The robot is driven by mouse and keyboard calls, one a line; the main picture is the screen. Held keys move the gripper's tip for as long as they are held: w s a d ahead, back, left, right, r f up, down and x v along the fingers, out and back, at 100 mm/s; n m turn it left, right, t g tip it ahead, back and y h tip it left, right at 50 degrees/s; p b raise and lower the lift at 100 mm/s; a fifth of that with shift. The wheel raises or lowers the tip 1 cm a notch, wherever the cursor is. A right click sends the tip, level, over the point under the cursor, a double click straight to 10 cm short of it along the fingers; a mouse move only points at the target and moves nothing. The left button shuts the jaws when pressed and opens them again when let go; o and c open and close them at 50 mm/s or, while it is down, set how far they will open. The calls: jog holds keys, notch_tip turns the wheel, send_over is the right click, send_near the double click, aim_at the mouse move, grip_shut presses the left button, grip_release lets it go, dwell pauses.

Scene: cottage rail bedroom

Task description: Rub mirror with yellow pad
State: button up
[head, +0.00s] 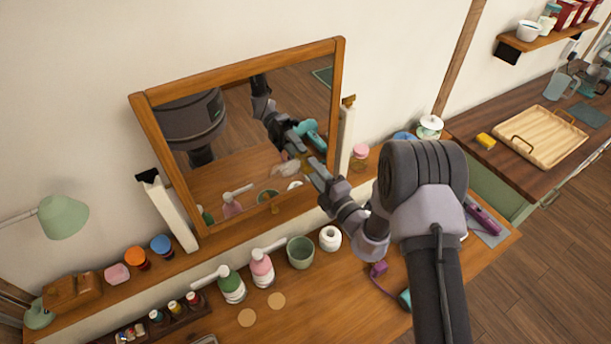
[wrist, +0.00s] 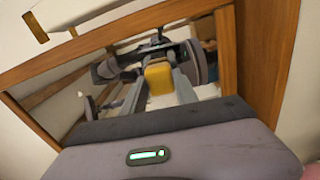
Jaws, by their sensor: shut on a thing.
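The mirror (head: 225,110) has a wooden frame and stands tilted on the dressing table, filling the middle left of the head view. Its frame and glass also fill much of the wrist view (wrist: 268,60). My gripper (head: 314,168) reaches to the lower right part of the glass, close to its surface. It is shut on the yellow pad (wrist: 158,78), which shows between the fingers in the wrist view. Whether the pad touches the glass I cannot tell. A pale smear (head: 284,170) shows on the glass beside the gripper.
Below the mirror stand a green pump bottle (head: 231,287), a pink pump bottle (head: 262,270), a green cup (head: 300,253) and a white roll (head: 330,238). A lamp (head: 62,217) is at left. Another yellow block (head: 486,141) lies by a wooden tray (head: 540,135) at right.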

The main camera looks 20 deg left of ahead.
jog(key=shift+s+a+r+p, duration=0.1)
jog(key=shift+s+a+p, duration=0.15)
jog(key=shift+s+a, duration=1.1)
jog(key=shift+s+a+f+p, duration=0.1)
jog(key=shift+s+a+p, duration=0.1)
jog(key=shift+s+a, duration=1.1)
jog(key=shift+s+a+r+p, duration=0.1)
jog(key=shift+s+a+p, duration=0.15)
jog(key=shift+s+a, duration=1.1)
jog(key=shift+s+d+r+p, duration=0.25)
jog(key=shift+d+r+p, duration=0.25)
jog(key=shift+r+p, duration=0.05)
jog(key=shift+w+d+f, duration=0.1)
jog(key=shift+w+d, duration=1.15)
jog(key=shift+w, duration=0.2)
jog(key=shift+w+d, duration=2.35)
jog(key=shift+w, duration=0.65)
jog(key=shift+s+a, duration=1.2)
jog(key=shift+s, duration=0.3)
jog(key=shift+s+a, duration=1.25)
jog(key=shift+s, duration=0.3)
jog(key=shift+s+a, duration=1.2)
jog(key=shift+s, duration=0.3)
